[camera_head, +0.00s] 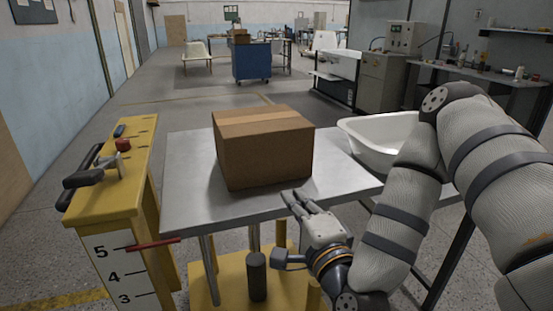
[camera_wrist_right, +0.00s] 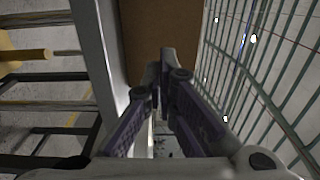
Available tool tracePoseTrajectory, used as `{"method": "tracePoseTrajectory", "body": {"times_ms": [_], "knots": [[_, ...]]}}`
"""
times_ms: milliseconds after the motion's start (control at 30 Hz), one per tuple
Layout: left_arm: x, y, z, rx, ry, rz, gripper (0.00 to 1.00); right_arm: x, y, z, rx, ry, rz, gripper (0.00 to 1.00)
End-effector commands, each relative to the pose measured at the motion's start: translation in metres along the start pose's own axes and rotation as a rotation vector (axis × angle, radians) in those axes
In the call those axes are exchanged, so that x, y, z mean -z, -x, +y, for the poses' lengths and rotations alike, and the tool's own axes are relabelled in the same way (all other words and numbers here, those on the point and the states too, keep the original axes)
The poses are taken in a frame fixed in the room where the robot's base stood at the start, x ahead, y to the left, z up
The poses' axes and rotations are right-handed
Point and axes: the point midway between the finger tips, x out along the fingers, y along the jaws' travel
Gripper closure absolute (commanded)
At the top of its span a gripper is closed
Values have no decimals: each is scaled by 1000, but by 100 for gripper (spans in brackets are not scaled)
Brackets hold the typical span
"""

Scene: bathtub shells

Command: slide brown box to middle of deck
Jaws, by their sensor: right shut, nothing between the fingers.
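My right gripper (camera_head: 297,197) is at the deck's front edge, in front of the box's near right corner. Its fingers are together and empty, and they point at the box. In the right wrist view the fingertips (camera_wrist_right: 165,62) appear very close to the box; I cannot tell whether they touch it. My left gripper is out of view.
A yellow stand (camera_head: 110,180) with a lever, a red knob and a numbered scale is at the deck's left. A white tub shell (camera_head: 375,140) is at the deck's right, partly behind my right arm. The deck left of the box is clear.

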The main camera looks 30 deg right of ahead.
Motion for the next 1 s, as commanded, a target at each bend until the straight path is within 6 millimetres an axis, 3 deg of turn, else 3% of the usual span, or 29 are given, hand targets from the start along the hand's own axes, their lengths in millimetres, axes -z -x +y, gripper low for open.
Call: {"method": "tracePoseTrajectory", "body": {"times_ms": [33, 267, 600, 800, 1000], "knots": [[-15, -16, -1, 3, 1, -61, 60, -2, -7, 20, -33, 10, -4, 100], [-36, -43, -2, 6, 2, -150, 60, 1, -50, 24, -32, 4, 6, 100], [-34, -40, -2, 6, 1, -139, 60, 1, -117, 17, -22, 0, 4, 100], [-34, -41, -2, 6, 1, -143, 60, 1, -134, 17, -23, -2, 4, 100], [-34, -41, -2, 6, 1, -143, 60, 1, -136, 17, -23, -3, 3, 100]]}}
